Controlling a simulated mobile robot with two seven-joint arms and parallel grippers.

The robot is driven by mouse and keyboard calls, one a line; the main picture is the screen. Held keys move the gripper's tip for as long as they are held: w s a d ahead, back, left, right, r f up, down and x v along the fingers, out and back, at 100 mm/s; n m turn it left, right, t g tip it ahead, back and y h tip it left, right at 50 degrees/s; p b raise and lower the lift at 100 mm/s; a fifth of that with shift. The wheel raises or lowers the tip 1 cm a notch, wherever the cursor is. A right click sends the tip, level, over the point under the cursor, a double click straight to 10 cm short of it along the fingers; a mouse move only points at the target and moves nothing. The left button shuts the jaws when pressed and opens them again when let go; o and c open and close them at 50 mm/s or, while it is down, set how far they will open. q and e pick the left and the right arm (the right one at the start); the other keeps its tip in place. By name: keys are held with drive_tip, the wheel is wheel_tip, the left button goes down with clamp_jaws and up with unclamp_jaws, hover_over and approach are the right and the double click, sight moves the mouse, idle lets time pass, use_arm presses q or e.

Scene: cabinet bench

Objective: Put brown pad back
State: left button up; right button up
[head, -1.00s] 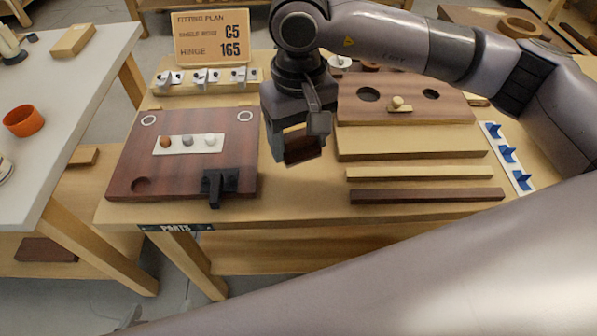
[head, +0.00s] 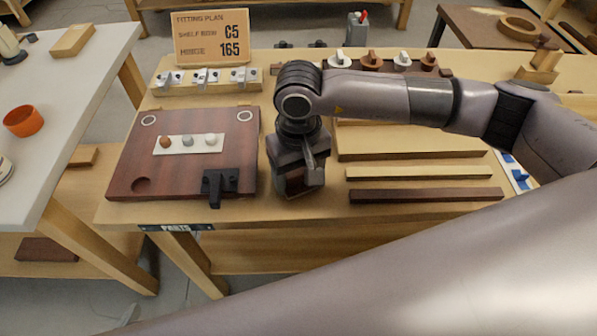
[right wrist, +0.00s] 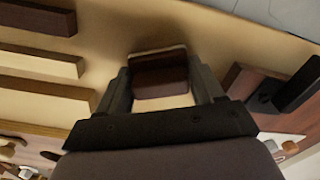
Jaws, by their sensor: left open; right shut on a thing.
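My right gripper (right wrist: 160,82) is shut on a dark brown block (right wrist: 160,73) with a pale edge, held between its two fingers. In the head view my right gripper (head: 298,185) points down low over the bench, just right of the reddish-brown board (head: 190,180). It hides most of the block there; I cannot tell whether the block touches the bench. On the board a white strip (head: 174,149) carries small brown (head: 165,142), grey (head: 187,141) and white (head: 210,139) round pieces. My left gripper is not in view.
A black bracket (head: 220,184) sits at the board's near right corner. Wooden strips (head: 425,195) lie right of the gripper. A fitting plan sign (head: 213,38) and a row of metal hinges (head: 205,77) stand behind. Bare bench shows in front of the gripper.

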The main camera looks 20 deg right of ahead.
sight(299, 172)
drive_tip(key=o, duration=0.9)
drive_tip(key=shift+f, duration=0.15)
drive_tip(key=shift+c, duration=0.2)
drive_tip(key=o, duration=0.3)
drive_tip(key=shift+o, duration=0.2)
drive_tip(key=shift+r+p, duration=0.3)
drive_tip(key=shift+r, duration=0.15)
wheel_tip(299, 172, up, 12)
drive_tip(key=shift+f, duration=0.2)
drive_tip(key=shift+s+f, duration=0.1)
